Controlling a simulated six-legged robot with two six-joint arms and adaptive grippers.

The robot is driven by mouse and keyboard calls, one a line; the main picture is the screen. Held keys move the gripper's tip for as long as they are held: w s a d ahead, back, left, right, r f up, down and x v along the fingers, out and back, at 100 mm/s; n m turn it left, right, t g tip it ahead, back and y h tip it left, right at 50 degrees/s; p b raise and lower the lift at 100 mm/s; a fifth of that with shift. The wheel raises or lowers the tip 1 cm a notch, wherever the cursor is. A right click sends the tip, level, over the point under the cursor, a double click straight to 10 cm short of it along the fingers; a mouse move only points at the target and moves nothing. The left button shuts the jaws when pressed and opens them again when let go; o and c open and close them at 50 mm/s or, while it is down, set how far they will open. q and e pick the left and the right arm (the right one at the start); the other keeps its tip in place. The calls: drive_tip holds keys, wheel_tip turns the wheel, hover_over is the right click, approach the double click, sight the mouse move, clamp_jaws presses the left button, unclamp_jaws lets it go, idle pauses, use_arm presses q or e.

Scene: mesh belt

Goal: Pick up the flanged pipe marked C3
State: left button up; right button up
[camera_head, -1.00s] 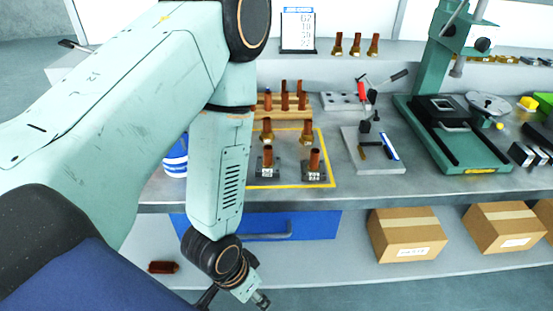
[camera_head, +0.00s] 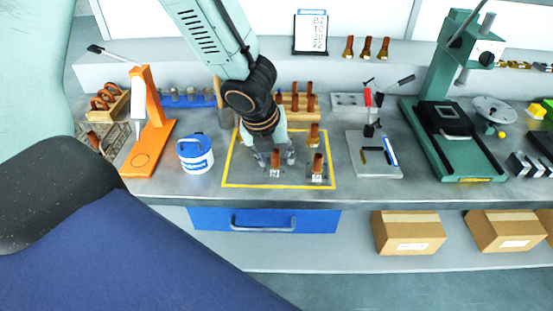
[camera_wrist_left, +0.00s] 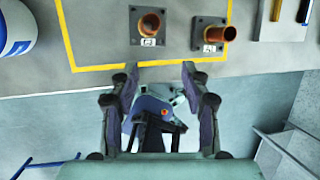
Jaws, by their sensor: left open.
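Two copper pipes with square dark flanges stand upright inside a yellow outline on the bench: a left one (camera_head: 275,160) and a right one (camera_head: 317,166). Both also show at the top of the left wrist view, the left one (camera_wrist_left: 148,23) and the right one (camera_wrist_left: 211,34). In the wrist view the open, empty fingers (camera_wrist_left: 160,68) lie below both pipes. My right gripper is not in view.
A brass-based pipe (camera_head: 314,134) stands just behind the right flanged pipe. A wooden rack (camera_head: 298,116) of pipes is behind. A blue-white tub (camera_head: 195,154) and an orange stand (camera_head: 149,130) are left; a grey tool plate (camera_head: 372,168) and green press (camera_head: 455,140) are right.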

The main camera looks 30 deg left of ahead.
sight(275, 153)
use_arm(q)
drive_tip(key=w+a+m, duration=0.1)
drive_tip(key=w+a+m+y, duration=0.1)
drive_tip(key=m, duration=0.1)
drive_tip(key=shift+a, duration=0.35)
drive_tip(key=b+x, duration=0.1)
drive_tip(key=x, duration=0.2)
drive_tip(key=w+b+x, duration=0.1)
drive_tip(key=x, duration=0.2)
drive_tip(key=shift+a, duration=0.1)
drive_tip(key=shift+w+f, duration=0.15)
drive_tip(key=shift+d, duration=0.2)
drive_tip(key=shift+t, duration=0.3)
